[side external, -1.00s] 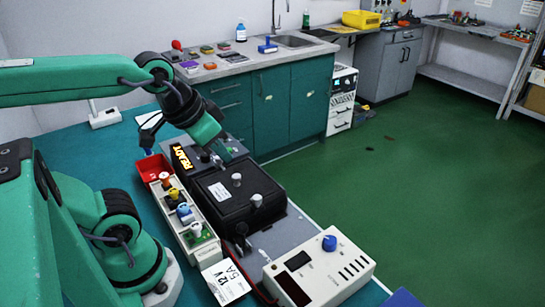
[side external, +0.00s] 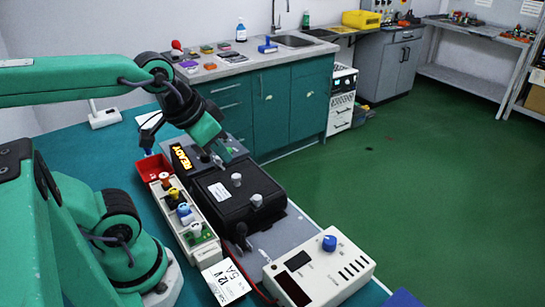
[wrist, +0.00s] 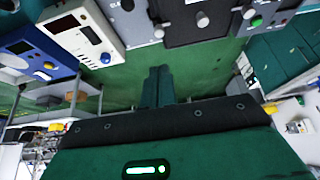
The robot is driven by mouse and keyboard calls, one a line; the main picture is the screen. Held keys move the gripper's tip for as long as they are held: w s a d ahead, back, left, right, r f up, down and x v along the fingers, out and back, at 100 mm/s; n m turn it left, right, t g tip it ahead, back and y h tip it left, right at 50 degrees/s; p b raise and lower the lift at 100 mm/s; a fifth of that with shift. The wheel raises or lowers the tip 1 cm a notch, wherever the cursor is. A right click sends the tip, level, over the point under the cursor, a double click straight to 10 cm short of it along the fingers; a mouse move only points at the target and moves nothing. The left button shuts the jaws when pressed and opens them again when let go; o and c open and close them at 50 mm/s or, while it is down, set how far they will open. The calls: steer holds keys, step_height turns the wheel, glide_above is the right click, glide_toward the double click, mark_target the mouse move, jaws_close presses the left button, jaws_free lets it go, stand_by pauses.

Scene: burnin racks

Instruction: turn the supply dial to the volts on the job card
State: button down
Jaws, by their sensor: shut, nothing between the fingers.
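The supply is a white box (side external: 335,275) at the front right of the bench, with a blue dial (side external: 329,243) on top and a dark display (side external: 293,289). In the wrist view the supply (wrist: 75,22) is at the upper left, with its blue dial (wrist: 105,58) near its lower edge. The dial's setting is too small to read. The white job card (side external: 226,282) lies left of the supply; its print is rotated and seems to show 12 V and 5 A. My gripper (side external: 218,162) is shut and empty, well away from the dial, above the rack's far end. Its fingers (wrist: 158,86) also show in the wrist view.
A black lidded box (side external: 215,195) with grey knobs and a lit READY sign (side external: 182,158) stand behind the supply. Left of them are a tray of coloured parts (side external: 200,237) and a red bin (side external: 152,168). A blue unit (wrist: 38,48) with a yellow knob sits beside the supply.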

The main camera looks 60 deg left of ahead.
steer(key=c, duration=2.1)
jaws_free()
steer(key=o, duration=0.7)
steer(key=shift+w, duration=0.1)
steer(key=shift+c, duration=0.2)
steer(key=o, duration=0.3)
steer(key=shift+w+d, duration=0.15)
steer(key=shift+w, duration=0.05)
steer(key=shift+o, duration=0.2)
steer(key=w+d+f+n+g, duration=0.1)
steer(key=w+d+f+n, duration=0.1)
steer(key=w+d+f, duration=0.1)
steer(key=w+d+f+n+g, duration=0.2)
steer(key=w+d+f, duration=0.1)
steer(key=w+d, duration=0.3)
steer(key=w+d+f+n+g, duration=0.2)
steer(key=w+d+f, duration=0.1)
steer(key=d, duration=0.5)
steer(key=shift+w+d+f+n, duration=0.1)
steer(key=shift+w+f+n, duration=0.1)
steer(key=shift+w, duration=0.2)
steer(key=shift+w+d+f+n, duration=0.1)
steer(key=shift+w+n, duration=0.1)
steer(key=shift+w, duration=0.2)
